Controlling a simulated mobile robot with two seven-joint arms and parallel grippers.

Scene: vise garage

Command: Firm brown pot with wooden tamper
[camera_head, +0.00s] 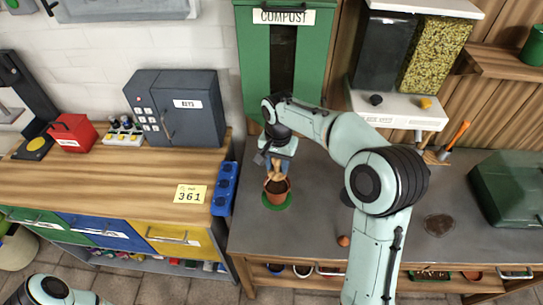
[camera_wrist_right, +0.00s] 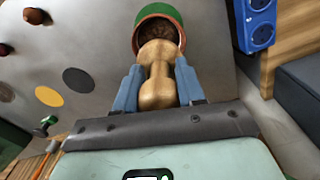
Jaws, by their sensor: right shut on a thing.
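The brown pot (camera_head: 277,190) stands upright on a round green mat (camera_head: 279,206) on the grey bench. Dark soil shows inside it, also in the right wrist view (camera_wrist_right: 158,28). My right gripper (camera_head: 278,163) is directly above the pot, pointing down. Its blue fingers are shut on the wooden tamper (camera_wrist_right: 157,88), a pale, waisted piece that also shows in the head view (camera_head: 278,173). The tamper's far end overlaps the pot's opening; I cannot tell whether it touches the soil. Part of my left arm shows at the bottom left; its gripper is outside the view.
A green compost bin (camera_head: 284,70) stands behind the pot.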

